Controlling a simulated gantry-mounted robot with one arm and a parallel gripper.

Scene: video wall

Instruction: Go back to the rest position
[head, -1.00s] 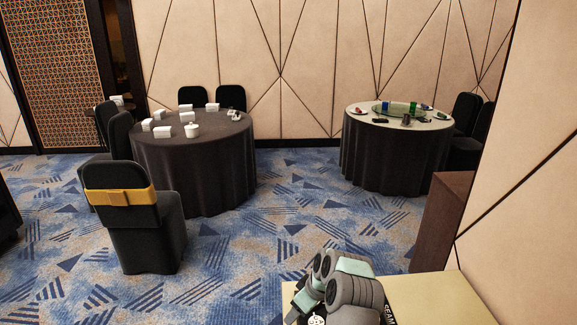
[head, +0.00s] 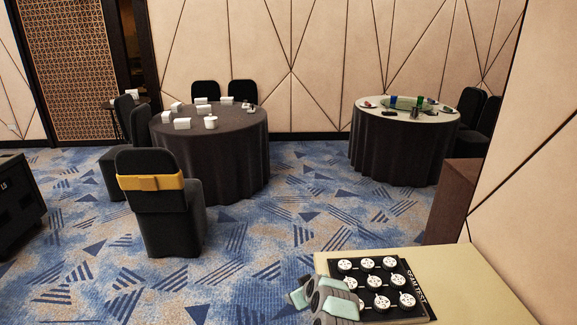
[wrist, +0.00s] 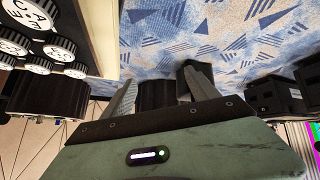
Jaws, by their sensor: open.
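My gripper (wrist: 160,78) shows in the wrist view with its two fingers apart and nothing between them. Beyond the fingers are the blue patterned carpet and dark furniture; they touch nothing that I can see. In the head view my grey and pale green arm (head: 328,299) is folded at the bottom edge, at the left of a black board (head: 412,290). The fingers cannot be made out clearly there.
The board with several white-topped round knobs (head: 367,264) lies on a cream counter (head: 470,285). The knobs also show at upper left in the wrist view (wrist: 60,48). Beyond stand two round tables, left (head: 225,165) and right (head: 400,155), and a black chair (head: 165,220). Open carpet lies between.

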